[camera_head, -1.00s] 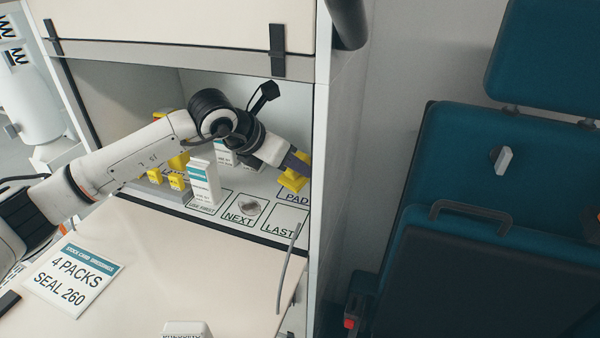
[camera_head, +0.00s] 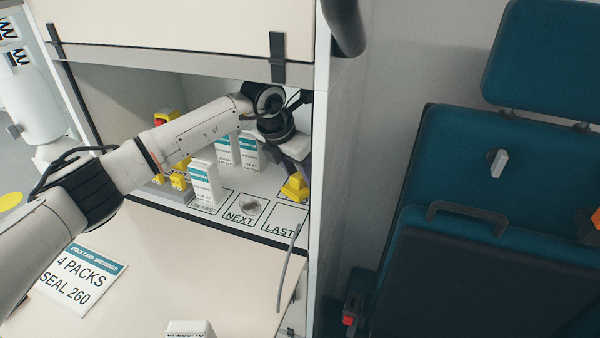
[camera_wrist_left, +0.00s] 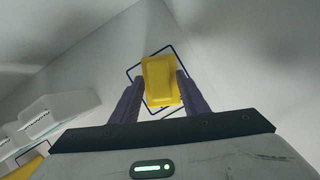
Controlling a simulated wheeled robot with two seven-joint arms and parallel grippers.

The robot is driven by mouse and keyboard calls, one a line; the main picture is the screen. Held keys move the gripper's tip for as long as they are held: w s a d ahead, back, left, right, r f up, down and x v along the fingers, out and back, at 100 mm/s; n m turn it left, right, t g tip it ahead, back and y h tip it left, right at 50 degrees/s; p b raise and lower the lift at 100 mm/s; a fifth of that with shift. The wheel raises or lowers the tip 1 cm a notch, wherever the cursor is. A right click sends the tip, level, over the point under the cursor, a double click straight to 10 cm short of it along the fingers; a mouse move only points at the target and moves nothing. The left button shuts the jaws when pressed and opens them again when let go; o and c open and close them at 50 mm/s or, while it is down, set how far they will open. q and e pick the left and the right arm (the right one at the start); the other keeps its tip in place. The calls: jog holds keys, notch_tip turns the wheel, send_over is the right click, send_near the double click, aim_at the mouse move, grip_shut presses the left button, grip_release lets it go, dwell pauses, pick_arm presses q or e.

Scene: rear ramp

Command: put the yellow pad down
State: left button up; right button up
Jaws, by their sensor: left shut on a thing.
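The yellow pad (camera_head: 294,188) is at the right end of the shelf, by the right side wall. My left gripper (camera_head: 297,176) is shut on it from above, and the arm reaches in from the left. In the left wrist view the yellow pad (camera_wrist_left: 160,82) sits between the two dark fingers (camera_wrist_left: 155,92), over a dark outlined rectangle (camera_wrist_left: 138,70) on the pale surface. The head view hides most of that outline and its label behind the pad and gripper. I cannot tell whether the pad touches the shelf. My right gripper is not in view.
White dressing packs (camera_head: 204,184) stand on the shelf left of the gripper. Yellow items (camera_head: 179,178) sit further left. The NEXT (camera_head: 241,217) and LAST (camera_head: 284,222) outlines hold no packs. A stock card (camera_head: 78,277) lies on the front counter (camera_head: 200,275).

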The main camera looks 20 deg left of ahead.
pick_arm(q)
jog(key=shift+f, duration=0.1)
jog(key=o, duration=1.5)
jog(key=shift+c, duration=0.2)
jog(key=shift+r, duration=0.3)
jog(key=s+a, duration=0.1)
jog(key=s, duration=0.2)
jog(key=s+a, duration=0.2)
jog(key=s, duration=0.2)
jog(key=s+a, duration=0.2)
jog(key=s, duration=0.2)
jog(key=shift+s+a+r, duration=0.15)
jog(key=shift+a+r, duration=0.05)
jog(key=shift+r, duration=0.2)
